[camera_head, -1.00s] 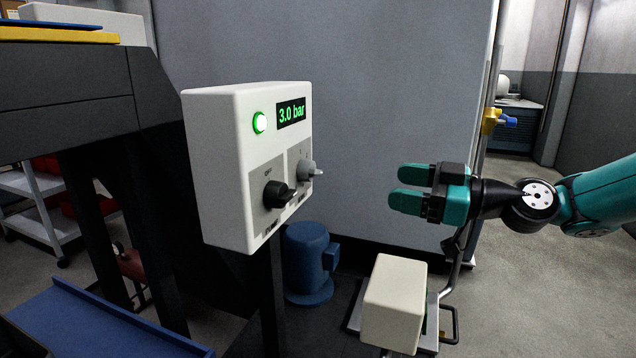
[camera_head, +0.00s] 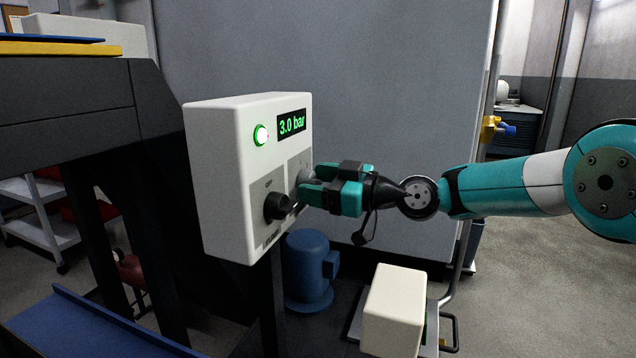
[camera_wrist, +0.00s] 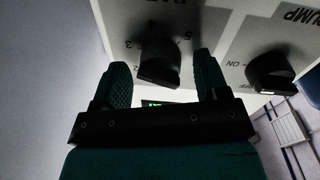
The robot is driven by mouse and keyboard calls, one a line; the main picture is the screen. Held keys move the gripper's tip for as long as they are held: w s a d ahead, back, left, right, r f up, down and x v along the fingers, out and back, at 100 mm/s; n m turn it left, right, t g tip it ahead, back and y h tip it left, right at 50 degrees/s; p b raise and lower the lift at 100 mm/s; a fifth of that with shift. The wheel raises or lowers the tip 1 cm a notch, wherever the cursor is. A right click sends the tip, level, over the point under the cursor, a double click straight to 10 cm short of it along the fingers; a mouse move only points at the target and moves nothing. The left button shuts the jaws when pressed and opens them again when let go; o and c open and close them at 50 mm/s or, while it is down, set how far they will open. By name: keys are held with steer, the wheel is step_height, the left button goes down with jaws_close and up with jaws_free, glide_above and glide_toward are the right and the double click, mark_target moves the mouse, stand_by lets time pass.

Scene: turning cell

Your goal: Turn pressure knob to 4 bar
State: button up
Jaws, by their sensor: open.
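The white control box (camera_head: 220,180) has a green-lit display (camera_head: 292,124) reading 3.0 bar. In the wrist view gaps show between the knob and the fingers of my gripper (camera_wrist: 158,84).
The black pump knob (camera_head: 278,205) is close beside my fingers, and shows in the wrist view (camera_wrist: 270,72). A lit green button (camera_head: 261,135) is above it. A blue motor (camera_head: 308,270) and a cream box (camera_head: 393,310) stand below.

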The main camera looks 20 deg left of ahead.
steer(key=c, duration=0.9)
steer(key=m+p, duration=0.1)
steer(key=m, duration=0.1)
steer(key=m+p, duration=0.2)
steer(key=shift+r+m, duration=0.2)
steer(key=shift+m, duration=0.2)
steer(key=m+p, duration=0.4)
steer(key=m, duration=0.1)
steer(key=shift+f+h, duration=0.1)
steer(key=shift+h, duration=0.2)
steer(key=shift+m, duration=0.4)
steer(key=o, duration=0.9)
